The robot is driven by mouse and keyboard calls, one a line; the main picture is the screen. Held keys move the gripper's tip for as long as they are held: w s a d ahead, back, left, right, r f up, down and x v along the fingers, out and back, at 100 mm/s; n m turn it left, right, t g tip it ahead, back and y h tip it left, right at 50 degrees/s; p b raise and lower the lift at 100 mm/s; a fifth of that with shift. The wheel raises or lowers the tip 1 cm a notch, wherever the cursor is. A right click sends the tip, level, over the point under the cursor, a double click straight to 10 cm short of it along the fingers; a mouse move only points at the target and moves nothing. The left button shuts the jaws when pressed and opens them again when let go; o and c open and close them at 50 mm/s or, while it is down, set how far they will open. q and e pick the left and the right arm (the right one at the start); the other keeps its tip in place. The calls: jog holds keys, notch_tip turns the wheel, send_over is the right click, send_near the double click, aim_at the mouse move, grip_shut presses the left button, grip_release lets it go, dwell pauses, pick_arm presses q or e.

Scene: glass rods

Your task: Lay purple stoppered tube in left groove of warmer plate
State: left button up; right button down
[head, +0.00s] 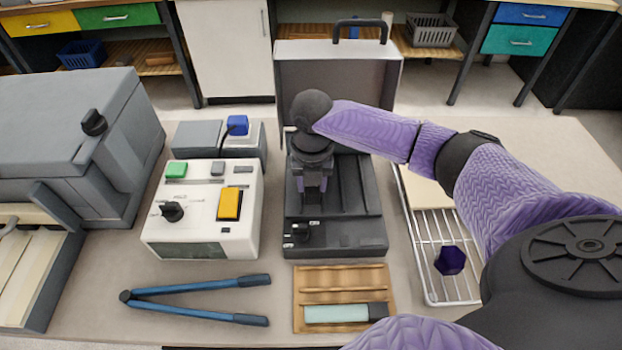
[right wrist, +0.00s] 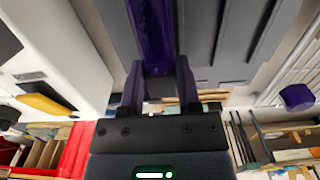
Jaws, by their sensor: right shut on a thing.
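The warmer plate (head: 345,235) is a dark grey slab with long parallel grooves and a raised lid behind it; its grooved surface also shows in the right wrist view (right wrist: 231,30). My right gripper (head: 313,192) is over the left part of the plate, pointing down. In the right wrist view it (right wrist: 158,90) is shut on the purple stoppered tube (right wrist: 155,35), which runs away between the fingers. The arm and gripper mostly hide the tube in the head view. I cannot tell whether it touches the groove. My left gripper is not in view.
A white control box (head: 205,235) with a yellow switch stands left of the plate. Blue-handled tongs (head: 200,288) and a wooden rack (head: 345,275) with a pale tube (head: 336,314) lie in front. Right is a wire rack (head: 430,288) with a purple hexagonal piece (head: 449,260).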

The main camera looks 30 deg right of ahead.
jog(key=shift+f, duration=0.85)
jog(key=shift+f, duration=0.25)
jog(key=shift+c, duration=1.2)
grip_release()
notch_tip(320, 180, up, 10)
jog(key=p, duration=0.2)
jog(key=shift+p, duration=0.4)
jog(key=shift+s, duration=0.1)
